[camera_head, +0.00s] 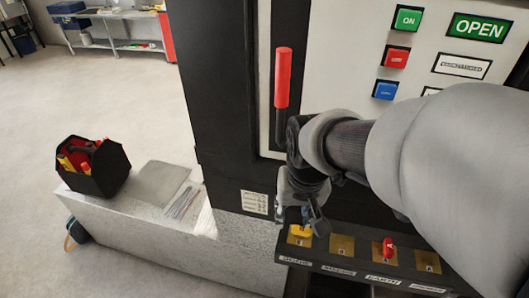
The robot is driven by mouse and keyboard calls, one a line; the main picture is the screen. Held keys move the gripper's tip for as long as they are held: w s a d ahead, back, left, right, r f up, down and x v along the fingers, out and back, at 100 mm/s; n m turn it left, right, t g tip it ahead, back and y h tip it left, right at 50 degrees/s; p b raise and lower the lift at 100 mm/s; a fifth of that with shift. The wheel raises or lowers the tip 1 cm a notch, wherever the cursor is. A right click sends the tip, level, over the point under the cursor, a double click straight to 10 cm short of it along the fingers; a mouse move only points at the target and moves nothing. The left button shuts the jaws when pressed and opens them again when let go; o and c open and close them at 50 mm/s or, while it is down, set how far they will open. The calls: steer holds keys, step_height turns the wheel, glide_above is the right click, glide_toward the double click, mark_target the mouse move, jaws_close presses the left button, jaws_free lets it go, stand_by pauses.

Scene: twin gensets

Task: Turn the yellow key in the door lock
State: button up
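The yellow key (301,232) sits in the leftmost brass lock plate (299,241) on the dark sloped ledge (340,263) at the bottom. My gripper (303,218) points down just above the key. Its fingers look spread, one to the left and one to the right of the key's top. Whether either finger touches the key cannot be told. The gripper and arm hide part of the panel behind.
A red key (389,247) stands in another brass plate further right. A red lever (283,78) and green, red and blue buttons (396,57) are on the upright panel. A black toolbox (92,168) rests on the pale block (140,225) at left. Open floor lies beyond.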

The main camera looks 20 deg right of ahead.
mark_target(302, 228)
steer(key=w+d+f+m+p, duration=0.1)
steer(key=f, duration=0.2)
steer(key=w+d+f+m+g+p, duration=0.1)
steer(key=w+d+f, duration=0.1)
steer(key=w+d+f+m+g+p, duration=0.1)
steer(key=d+f, duration=0.1)
steer(key=f, duration=0.1)
steer(key=shift+w+d+f, duration=0.15)
steer(key=shift+d+f, duration=0.1)
steer(key=shift+f, duration=0.1)
steer(key=shift+d+f, duration=0.1)
steer(key=shift+f, duration=0.2)
steer(key=n, duration=0.3)
steer(key=shift+f+n, duration=0.1)
steer(key=shift+n, duration=0.3)
steer(key=n, duration=0.4)
steer(key=shift+n, duration=0.3)
steer(key=n, duration=0.9)
steer(key=shift+f+b, duration=0.25)
steer(key=shift+b, duration=0.05)
step_height(302, 228, down, 6)
steer(key=b, duration=0.4)
steer(key=shift+r, duration=0.25)
steer(key=shift+c, duration=0.4)
